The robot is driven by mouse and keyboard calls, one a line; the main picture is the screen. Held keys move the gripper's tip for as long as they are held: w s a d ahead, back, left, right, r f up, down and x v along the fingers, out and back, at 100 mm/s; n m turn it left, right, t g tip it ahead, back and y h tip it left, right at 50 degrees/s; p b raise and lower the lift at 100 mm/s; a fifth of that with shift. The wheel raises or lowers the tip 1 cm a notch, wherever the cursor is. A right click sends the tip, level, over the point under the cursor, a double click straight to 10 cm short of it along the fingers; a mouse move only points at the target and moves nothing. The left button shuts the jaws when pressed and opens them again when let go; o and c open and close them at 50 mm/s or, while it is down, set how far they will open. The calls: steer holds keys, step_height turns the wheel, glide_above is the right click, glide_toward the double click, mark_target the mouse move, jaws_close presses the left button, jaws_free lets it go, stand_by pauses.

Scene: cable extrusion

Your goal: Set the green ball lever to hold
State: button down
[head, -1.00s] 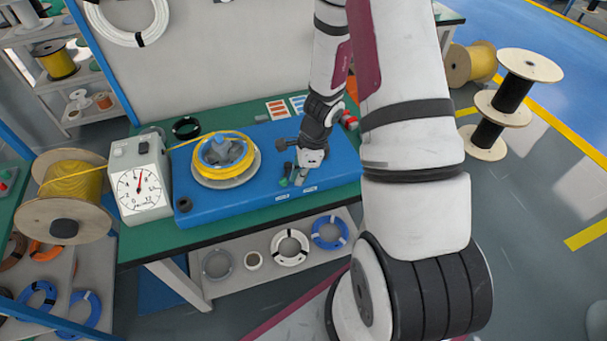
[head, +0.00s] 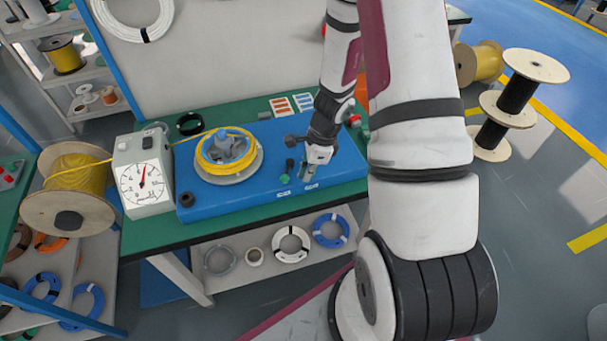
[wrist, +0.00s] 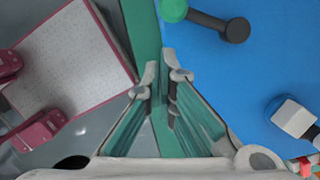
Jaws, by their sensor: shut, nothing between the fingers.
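The green ball lever shows in the head view as a green ball (head: 285,177) at the front of a dark arm, near the front edge of the blue machine base (head: 235,203). In the wrist view the green ball (wrist: 173,10) is at the top edge, and its dark arm runs right to a round black pivot (wrist: 235,30). My gripper (head: 305,178) is just right of the lever in the head view, pointing down. In the wrist view its fingertips (wrist: 163,80) are shut and empty, apart from the ball, over the green bench strip.
Two white labels sit on the base's front edge, one below the lever (head: 283,193). A yellow cable coil (head: 203,160) is on the base to the left, beside a dial gauge (head: 146,185). A white-capped part (wrist: 293,115) is at right in the wrist view. Red parts (head: 354,120) are behind my gripper.

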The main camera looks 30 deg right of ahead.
steer(key=s+d+v, duration=0.1)
steer(key=v, duration=0.9)
steer(key=shift+d+r, duration=0.2)
steer(key=shift+d, duration=0.05)
